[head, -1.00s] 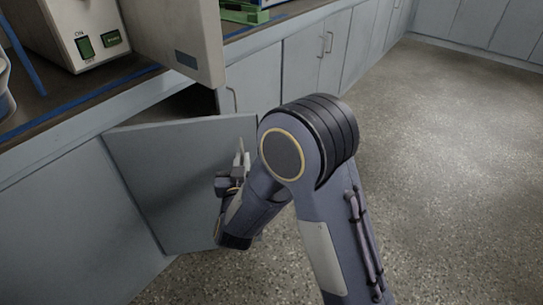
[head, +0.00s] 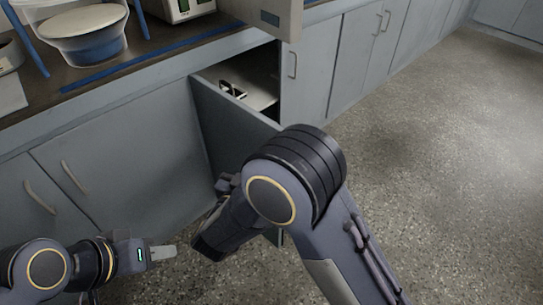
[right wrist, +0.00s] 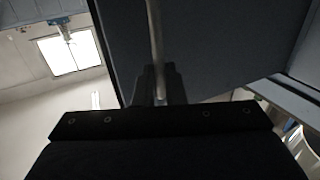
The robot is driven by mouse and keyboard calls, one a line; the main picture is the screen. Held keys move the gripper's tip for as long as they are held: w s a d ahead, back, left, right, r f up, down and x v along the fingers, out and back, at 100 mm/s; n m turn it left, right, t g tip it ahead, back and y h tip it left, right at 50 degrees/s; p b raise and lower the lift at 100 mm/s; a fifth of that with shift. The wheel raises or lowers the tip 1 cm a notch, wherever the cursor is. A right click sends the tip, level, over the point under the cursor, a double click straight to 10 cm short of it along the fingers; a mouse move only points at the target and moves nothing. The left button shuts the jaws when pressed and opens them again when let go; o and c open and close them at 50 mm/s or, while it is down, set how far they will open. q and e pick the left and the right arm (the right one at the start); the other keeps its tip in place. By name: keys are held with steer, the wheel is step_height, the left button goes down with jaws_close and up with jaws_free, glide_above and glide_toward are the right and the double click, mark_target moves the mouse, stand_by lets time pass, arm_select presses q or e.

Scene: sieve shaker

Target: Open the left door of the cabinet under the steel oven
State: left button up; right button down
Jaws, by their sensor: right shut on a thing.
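The left cabinet door (head: 228,120) is a grey-blue panel standing well open under the steel oven (head: 272,18), with the cabinet inside showing. My right gripper (head: 226,184) is at the door's outer face, partly hidden by my own arm in the head view. In the right wrist view my right gripper (right wrist: 160,85) is shut on the door's handle (right wrist: 154,35), a thin bar by the dark panel (right wrist: 215,45). My left gripper (head: 160,254) is low at the left, away from the door and empty; its fingers show edge-on, so its opening is unclear.
A pale shelf or object with a black handle (head: 232,89) shows inside the cabinet. The closed right-hand door (head: 310,65) adjoins the opening. A bowl-like vessel (head: 82,35) stands on the counter at left. The speckled floor (head: 430,150) at right is clear.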

arm_select(q)
steer(key=shift+r, duration=0.1)
arm_select(e)
steer(key=shift+s+a+r+y, duration=0.1)
steer(key=shift+s+a+y, duration=0.1)
steer(key=shift+a, duration=0.55)
steer(key=shift+s+a+r+y, duration=0.1)
steer(key=shift+s+a, duration=0.05)
steer(key=shift+a, duration=0.6)
steer(key=c, duration=1.5)
jaws_free()
steer(key=shift+w+f, duration=0.15)
steer(key=shift+w, duration=0.05)
arm_select(q)
steer(key=shift+w+a, duration=0.2)
arm_select(e)
steer(key=shift+d, duration=0.1)
